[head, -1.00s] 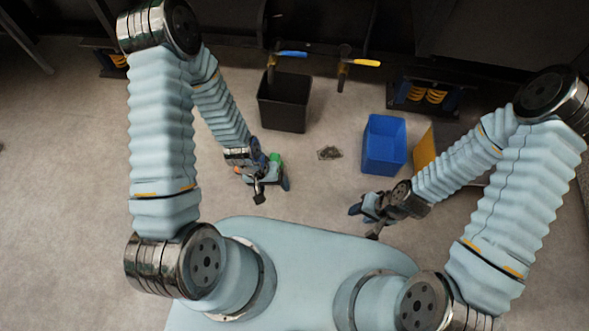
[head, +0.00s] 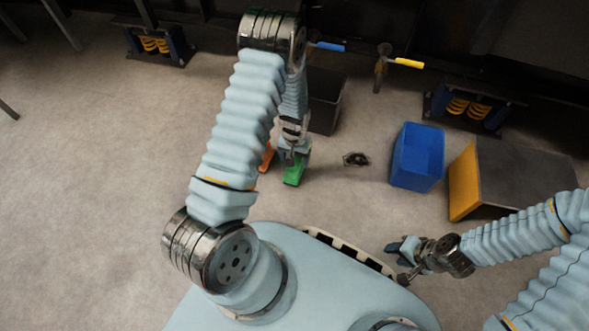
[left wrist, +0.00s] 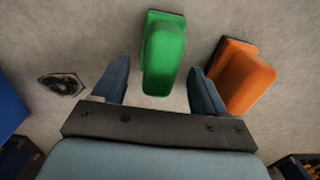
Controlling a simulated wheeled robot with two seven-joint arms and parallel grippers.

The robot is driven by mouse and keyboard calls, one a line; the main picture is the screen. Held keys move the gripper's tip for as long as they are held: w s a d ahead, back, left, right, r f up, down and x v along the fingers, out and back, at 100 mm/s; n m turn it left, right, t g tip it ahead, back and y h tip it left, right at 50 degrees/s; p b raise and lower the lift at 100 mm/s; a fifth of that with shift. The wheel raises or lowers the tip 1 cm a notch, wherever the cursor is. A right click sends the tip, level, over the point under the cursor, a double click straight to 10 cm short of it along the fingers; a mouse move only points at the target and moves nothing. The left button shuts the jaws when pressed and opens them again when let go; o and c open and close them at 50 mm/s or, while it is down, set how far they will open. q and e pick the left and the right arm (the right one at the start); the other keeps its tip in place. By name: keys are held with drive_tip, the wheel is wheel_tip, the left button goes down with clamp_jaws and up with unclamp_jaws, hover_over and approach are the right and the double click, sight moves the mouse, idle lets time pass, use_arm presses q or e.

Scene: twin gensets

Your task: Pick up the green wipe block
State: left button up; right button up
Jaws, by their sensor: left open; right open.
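The green wipe block (head: 293,174) is on the floor under my left gripper (head: 292,157), which hides part of it in the head view. In the left wrist view, the green block (left wrist: 163,58) shows in the gap between the two open fingers of my left gripper (left wrist: 160,68), with clear space on both sides. Its far end reaches beyond the fingertips. I cannot tell how high the fingers are above it. My right gripper (head: 404,261) is open and empty, low at the right near my base.
An orange block (left wrist: 242,78) lies close beside the right finger in the left wrist view; it also shows in the head view (head: 267,156). A black bin (head: 325,105), a dark drain-like patch (head: 356,159), a blue bin (head: 417,157) and a yellow-sided box (head: 464,184) stand around. Floor at left is clear.

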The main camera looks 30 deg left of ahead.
use_arm(q)
wheel_tip(320, 180, down, 5)
drive_tip(key=shift+r+b, duration=0.1)
drive_tip(key=shift+b, duration=0.55)
drive_tip(key=shift+r, duration=0.1)
drive_tip(key=c, duration=1.1)
drive_tip(key=shift+r, duration=0.35)
drive_tip(key=shift+c, duration=0.2)
wheel_tip(320, 180, up, 2)
drive_tip(key=shift+r+p, duration=0.15)
drive_tip(key=shift+p, duration=0.55)
drive_tip(key=s+d+r+p, duration=0.3)
drive_tip(key=s+d+r, duration=0.6)
drive_tip(key=d+r, duration=0.1)
drive_tip(key=shift+d, duration=0.3)
